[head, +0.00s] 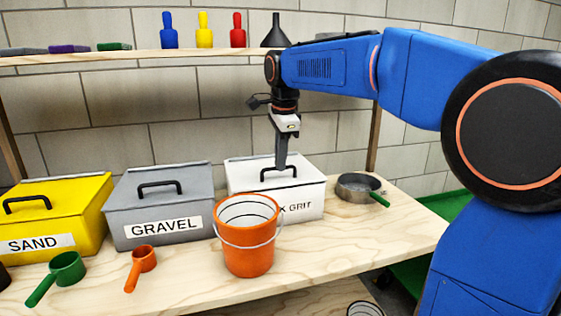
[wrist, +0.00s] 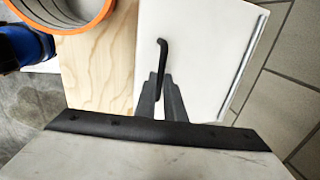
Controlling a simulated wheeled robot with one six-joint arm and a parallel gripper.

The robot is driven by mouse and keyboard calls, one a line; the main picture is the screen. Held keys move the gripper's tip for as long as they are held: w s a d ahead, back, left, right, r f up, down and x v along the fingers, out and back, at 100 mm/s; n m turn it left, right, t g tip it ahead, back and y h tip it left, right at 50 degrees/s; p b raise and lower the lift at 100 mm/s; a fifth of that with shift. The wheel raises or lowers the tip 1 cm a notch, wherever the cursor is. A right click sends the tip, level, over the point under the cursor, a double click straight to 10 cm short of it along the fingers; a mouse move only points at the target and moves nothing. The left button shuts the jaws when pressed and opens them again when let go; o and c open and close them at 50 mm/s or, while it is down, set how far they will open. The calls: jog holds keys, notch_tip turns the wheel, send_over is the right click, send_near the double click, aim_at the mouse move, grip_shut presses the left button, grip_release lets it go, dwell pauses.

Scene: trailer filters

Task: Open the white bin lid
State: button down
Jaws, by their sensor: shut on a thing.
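The white bin (head: 303,206) stands on the wooden bench, with a label that reads "K GRIT" where the orange bucket does not cover it. Its white lid (head: 250,172) looks closed and carries a black handle (head: 277,172). In the wrist view the white lid (wrist: 205,45) fills the upper middle and the handle (wrist: 161,60) runs down between the fingers. My gripper (head: 281,164) reaches down from above and is shut on the black handle. Its dark fingers also show in the wrist view (wrist: 160,95).
An orange bucket (head: 247,250) stands in front of the white bin. A grey gravel bin (head: 160,215) and yellow sand bin (head: 60,215) are to the left. A metal pan (head: 357,188) with a green handle sits right. A shelf (head: 150,56) holding bottles runs above.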

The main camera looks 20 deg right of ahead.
jog(key=shift+w+r, duration=0.2)
jog(key=shift+r, duration=0.25)
jog(key=w+r, duration=0.8)
jog(key=r, duration=0.1)
jog(key=shift+w+r, duration=0.15)
jog(key=shift+r, duration=0.1)
jog(key=c, duration=1.8)
grip_release()
jog(key=shift+w+f, duration=0.1)
jog(key=shift+c, duration=0.2)
